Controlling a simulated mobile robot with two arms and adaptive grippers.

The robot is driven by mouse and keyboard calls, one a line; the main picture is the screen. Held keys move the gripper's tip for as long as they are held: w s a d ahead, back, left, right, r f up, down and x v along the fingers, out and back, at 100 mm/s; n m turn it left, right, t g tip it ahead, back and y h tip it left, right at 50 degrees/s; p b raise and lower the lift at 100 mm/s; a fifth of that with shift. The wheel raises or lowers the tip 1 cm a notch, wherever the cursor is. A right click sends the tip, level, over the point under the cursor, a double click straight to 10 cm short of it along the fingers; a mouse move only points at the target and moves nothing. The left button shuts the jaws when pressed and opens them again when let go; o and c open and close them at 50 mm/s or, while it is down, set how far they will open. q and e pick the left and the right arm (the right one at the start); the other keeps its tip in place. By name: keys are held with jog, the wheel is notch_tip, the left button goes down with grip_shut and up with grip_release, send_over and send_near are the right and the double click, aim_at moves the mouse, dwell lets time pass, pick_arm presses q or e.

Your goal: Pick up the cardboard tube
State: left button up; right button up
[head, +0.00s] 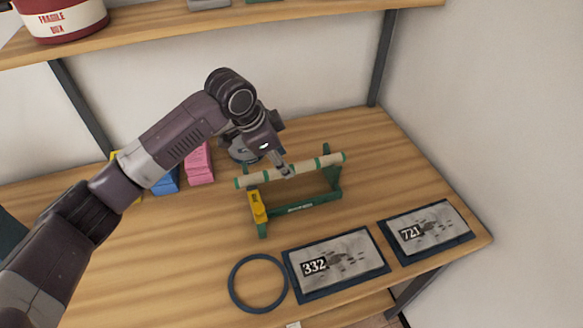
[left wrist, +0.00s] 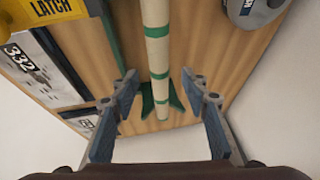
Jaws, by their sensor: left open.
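The cardboard tube (head: 317,164) is tan with green bands and lies across a green stand (head: 330,201) on the wooden table. In the left wrist view the tube (left wrist: 157,48) runs down the picture between my open fingers. My left gripper (head: 286,170) is over the middle of the tube, coming from above. It also shows in the left wrist view (left wrist: 163,92), open, with a finger on each side of the tube and visible gaps to it. My right gripper is in neither view.
A yellow latch (head: 258,206) is at the stand's left end. Plates marked 332 (head: 345,262) and 721 (head: 438,232) and a dark ring (head: 233,284) lie in front. Pink (head: 200,166) and blue (head: 166,183) stacks and a grey round object (left wrist: 257,12) are behind. A shelf (head: 240,22) hangs above.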

pick_arm(q)
jog(key=shift+p+x, duration=0.4)
jog(key=shift+x, duration=1.6)
grip_shut()
